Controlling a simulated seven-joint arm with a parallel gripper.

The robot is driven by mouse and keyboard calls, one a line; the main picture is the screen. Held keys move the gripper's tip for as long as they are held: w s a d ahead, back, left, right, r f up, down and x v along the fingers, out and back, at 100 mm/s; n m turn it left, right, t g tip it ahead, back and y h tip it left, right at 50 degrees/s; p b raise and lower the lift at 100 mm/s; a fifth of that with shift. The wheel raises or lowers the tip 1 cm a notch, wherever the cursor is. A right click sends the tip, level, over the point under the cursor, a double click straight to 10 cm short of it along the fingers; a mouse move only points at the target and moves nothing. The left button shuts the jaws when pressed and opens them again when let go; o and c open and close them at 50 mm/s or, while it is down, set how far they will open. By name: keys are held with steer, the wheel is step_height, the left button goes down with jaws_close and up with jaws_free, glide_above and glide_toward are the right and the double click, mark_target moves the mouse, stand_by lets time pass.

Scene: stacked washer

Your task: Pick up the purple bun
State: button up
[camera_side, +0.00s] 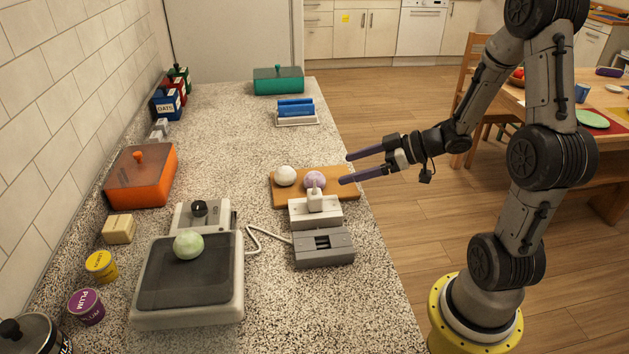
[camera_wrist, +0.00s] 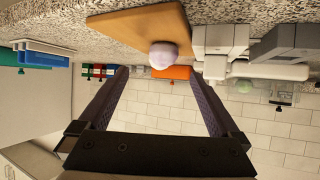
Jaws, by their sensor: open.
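The purple bun (camera_side: 315,180) is a pale purple ball on the wooden board (camera_side: 285,200) near the counter's right edge. It stands to the right of a white bun (camera_side: 287,175) on the same board. In the wrist view a pale purple-white ball (camera_wrist: 163,54) shows at the edge of the board (camera_wrist: 135,24), ahead of my fingers. My gripper (camera_side: 346,168) is open and empty, its two dark fingers pointing left towards the board. In the wrist view my open gripper (camera_wrist: 165,80) has its fingers spread wide, with the ball beyond the tips.
A grey appliance (camera_side: 188,280) holds a green bun (camera_side: 188,245). A blue rack (camera_side: 296,110) stands behind.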

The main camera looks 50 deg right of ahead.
mark_target(321, 176)
steer(key=x, duration=0.3)
steer(key=shift+a+x, duration=0.15)
steer(key=shift+x, duration=1.25)
steer(key=shift+a+x, duration=0.15)
steer(key=shift+x, duration=1.25)
steer(key=shift+r, duration=0.15)
steer(key=shift+c, duration=0.3)
steer(key=c, duration=1.4)
steer(key=shift+r, duration=0.1)
